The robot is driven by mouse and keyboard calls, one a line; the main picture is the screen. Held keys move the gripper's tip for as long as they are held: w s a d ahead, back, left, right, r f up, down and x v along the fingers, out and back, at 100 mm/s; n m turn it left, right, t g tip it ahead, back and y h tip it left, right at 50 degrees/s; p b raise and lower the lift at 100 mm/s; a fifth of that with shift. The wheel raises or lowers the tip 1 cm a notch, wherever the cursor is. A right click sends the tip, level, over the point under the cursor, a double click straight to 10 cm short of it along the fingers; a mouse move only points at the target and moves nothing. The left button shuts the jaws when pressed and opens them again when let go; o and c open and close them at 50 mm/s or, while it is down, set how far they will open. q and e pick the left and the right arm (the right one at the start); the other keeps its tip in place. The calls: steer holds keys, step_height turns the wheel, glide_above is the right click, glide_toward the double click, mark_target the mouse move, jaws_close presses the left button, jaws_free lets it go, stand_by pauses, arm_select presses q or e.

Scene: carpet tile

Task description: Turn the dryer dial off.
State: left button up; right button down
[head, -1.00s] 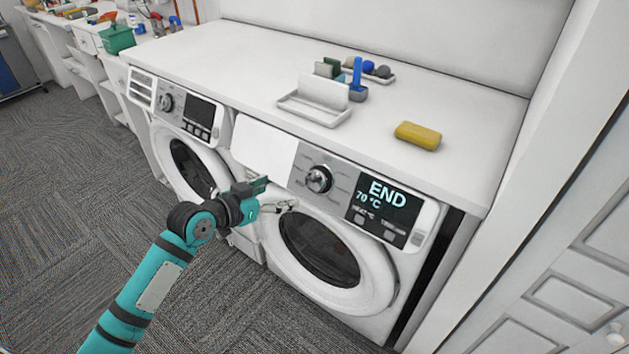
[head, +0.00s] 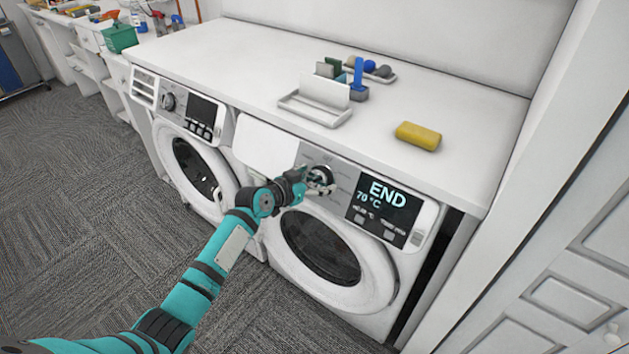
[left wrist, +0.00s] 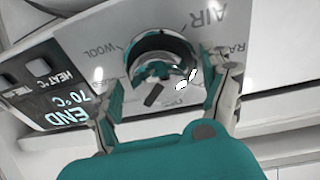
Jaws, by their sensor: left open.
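The dryer dial (head: 321,175) is a round silver knob on the control panel of the right-hand machine, beside a display (head: 383,207) reading END and 70 °C. My left gripper (head: 319,181) is open at the dial and partly covers it in the head view. In the left wrist view, the dial (left wrist: 158,50) shows dark and reflective between the spread fingers of the left gripper (left wrist: 162,78). I cannot tell whether the fingers touch it. Labels WOOL and AIR show around it; the pointer's setting is unclear. My right gripper is out of view.
The dryer door (head: 335,250) is shut below the panel. A second machine (head: 190,150) stands to the left. The white counter (head: 240,60) above holds a yellow sponge (head: 418,135), a white tray (head: 315,110) and small items. A white cabinet stands at right.

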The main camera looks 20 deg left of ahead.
arm_select(q)
steer(key=c, duration=1.2)
steer(key=shift+o, duration=0.2)
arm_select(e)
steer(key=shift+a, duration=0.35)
arm_select(q)
steer(key=shift+n, duration=0.5)
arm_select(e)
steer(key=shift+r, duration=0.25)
arm_select(q)
steer(key=n+p, duration=0.3)
steer(key=n, duration=0.1)
steer(key=shift+r+n+y, duration=0.1)
steer(key=shift+n+y, duration=0.2)
steer(key=shift+y, duration=0.1)
steer(key=shift+n+p, duration=0.8)
steer(key=shift+n, duration=1)
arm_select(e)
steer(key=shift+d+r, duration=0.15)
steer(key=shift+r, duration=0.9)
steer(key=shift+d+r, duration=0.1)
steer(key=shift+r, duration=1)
arm_select(q)
steer(key=shift+f, duration=0.2)
steer(key=o, duration=1.2)
steer(key=shift+c, duration=0.2)
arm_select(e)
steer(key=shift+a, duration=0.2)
